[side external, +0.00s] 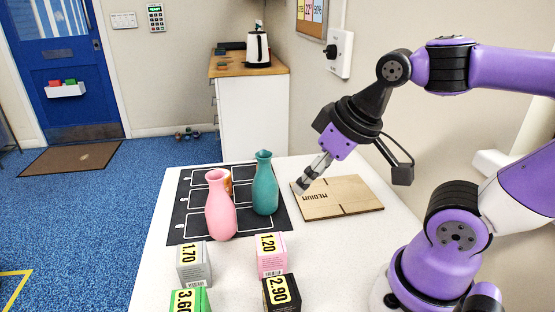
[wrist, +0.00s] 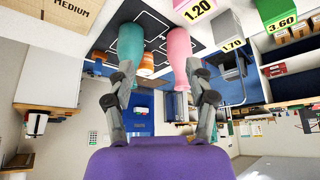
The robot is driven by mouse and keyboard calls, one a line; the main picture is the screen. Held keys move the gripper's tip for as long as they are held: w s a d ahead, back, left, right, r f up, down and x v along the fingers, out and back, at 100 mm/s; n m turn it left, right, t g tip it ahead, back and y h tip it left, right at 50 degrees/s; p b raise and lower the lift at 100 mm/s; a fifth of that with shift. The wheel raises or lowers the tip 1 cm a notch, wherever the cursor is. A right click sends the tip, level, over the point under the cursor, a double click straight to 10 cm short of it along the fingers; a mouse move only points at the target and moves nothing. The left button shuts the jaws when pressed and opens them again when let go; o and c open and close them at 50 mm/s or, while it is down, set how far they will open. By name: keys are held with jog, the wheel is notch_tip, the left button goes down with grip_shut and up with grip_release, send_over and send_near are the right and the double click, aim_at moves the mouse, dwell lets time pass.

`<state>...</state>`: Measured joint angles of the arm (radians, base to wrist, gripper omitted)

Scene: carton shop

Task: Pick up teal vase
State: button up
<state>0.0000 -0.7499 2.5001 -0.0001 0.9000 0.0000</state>
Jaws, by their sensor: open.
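The teal vase (side external: 265,187) stands upright on a black mat with white outlines (side external: 183,222), right of a pink vase (side external: 220,208). In the wrist view, which looks upside down, the teal vase (wrist: 130,45) lies beyond the left finger and the pink vase (wrist: 179,48) beyond the right one. My gripper (side external: 304,185) is right of the teal vase, low by the flat MEDIUM board and pointing down and left. It is open and empty, with its fingers spread in the wrist view (wrist: 158,72). The teal vase is not between the fingers.
An orange item (side external: 227,181) is partly hidden behind the pink vase; it also shows in the wrist view (wrist: 147,62). The brown MEDIUM board (side external: 345,200) lies right of the mat. Several price-marked boxes, including a pink one (side external: 271,262), stand at the front.

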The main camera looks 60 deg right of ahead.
notch_tip(320, 180, up, 5)
jog(key=n+t+y, duration=0.3)
jog(key=n, duration=0.1)
send_near(259, 163)
jog(key=a+r, duration=0.1)
jog(key=a, duration=0.3)
jog(key=w+d+r+t+y, duration=0.1)
jog(key=d+r+t, duration=0.2)
jog(key=d+t, duration=0.15)
notch_tip(259, 163, down, 9)
jog(key=w, duration=0.1)
jog(key=shift+m, duration=0.3)
jog(key=x, duration=0.7)
jog(key=shift+a+f, duration=0.1)
jog(key=shift+f, duration=0.1)
grip_shut()
